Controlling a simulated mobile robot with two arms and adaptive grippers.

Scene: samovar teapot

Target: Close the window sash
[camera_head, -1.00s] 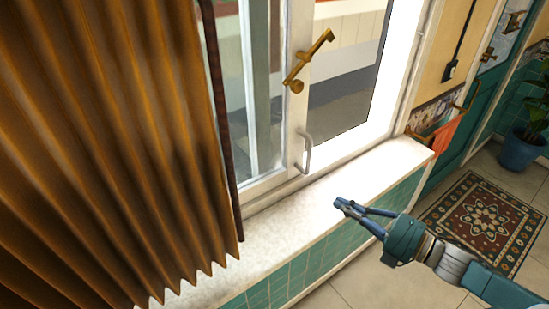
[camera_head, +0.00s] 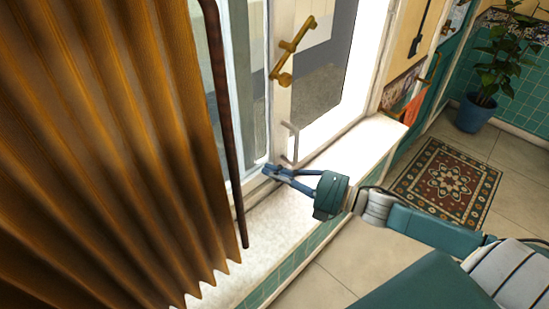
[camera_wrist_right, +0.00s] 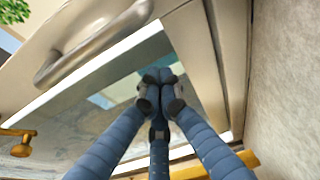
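The window sash (camera_head: 282,105) is a white frame with a brass latch (camera_head: 290,50) and a small pale pull handle (camera_head: 291,143) low on its upright. A view outside shows to the right of this upright. The handle also shows large at upper left in the right wrist view (camera_wrist_right: 92,45), the latch at its left edge (camera_wrist_right: 20,143). My right gripper (camera_head: 270,172) is above the sill, just below and left of the handle, by the sash's lower corner. Its fingertips meet with nothing seen between them. Contact with the sash cannot be told. My left gripper is out of view.
A pleated brown curtain (camera_head: 110,150) fills the left side, with a dark rod (camera_head: 225,120) along its edge. The pale sill (camera_head: 340,158) looks clear. A patterned rug (camera_head: 446,183), a potted plant (camera_head: 474,114) and an orange cloth (camera_head: 413,108) are at right.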

